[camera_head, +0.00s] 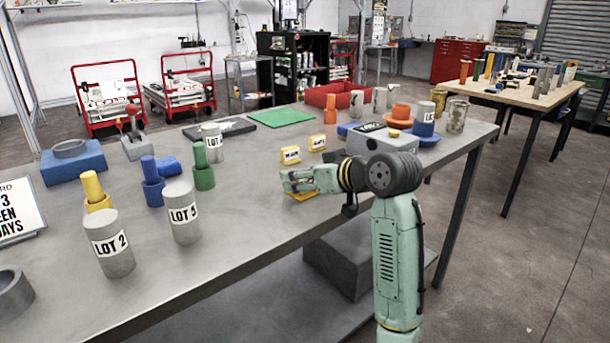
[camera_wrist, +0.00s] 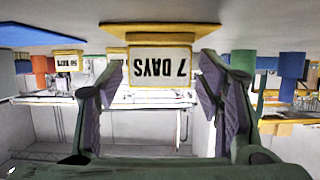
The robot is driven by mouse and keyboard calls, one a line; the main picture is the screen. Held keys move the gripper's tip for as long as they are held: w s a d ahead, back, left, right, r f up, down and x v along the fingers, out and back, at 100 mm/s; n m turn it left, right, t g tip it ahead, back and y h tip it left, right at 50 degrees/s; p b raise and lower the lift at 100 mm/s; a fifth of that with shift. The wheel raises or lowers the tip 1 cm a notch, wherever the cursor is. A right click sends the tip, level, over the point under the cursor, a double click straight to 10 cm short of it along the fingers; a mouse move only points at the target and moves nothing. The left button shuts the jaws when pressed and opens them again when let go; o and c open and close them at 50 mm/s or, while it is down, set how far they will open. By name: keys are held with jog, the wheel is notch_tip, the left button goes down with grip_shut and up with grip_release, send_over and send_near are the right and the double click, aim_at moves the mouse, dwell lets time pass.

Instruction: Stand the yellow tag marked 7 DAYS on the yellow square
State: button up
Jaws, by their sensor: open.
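The yellow tag marked 7 DAYS (camera_wrist: 160,68) is upright in the wrist view, which shows the scene upside down. Its foot appears to rest on the yellow square (camera_wrist: 113,30), near the middle of it. My gripper (camera_wrist: 160,75) is open, with one finger on each side of the tag and a visible gap at both sides. In the head view my gripper (camera_head: 287,181) is low over the table and largely hides the tag. An edge of the yellow square (camera_head: 304,197) shows beneath it.
Two other yellow tags (camera_head: 290,156) (camera_head: 317,142) stand just behind my gripper. A grey block (camera_head: 385,140) is close on the right. Green (camera_head: 204,178) and blue (camera_head: 152,192) holders with pegs and a grey LOT 5 cylinder (camera_head: 182,214) stand to the left. The table (camera_head: 250,225) is clear in front.

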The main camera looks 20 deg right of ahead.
jog(key=shift+r, duration=0.3)
jog(key=b+v, duration=0.2)
jog(key=v, duration=1)
jog(key=shift+f, duration=0.15)
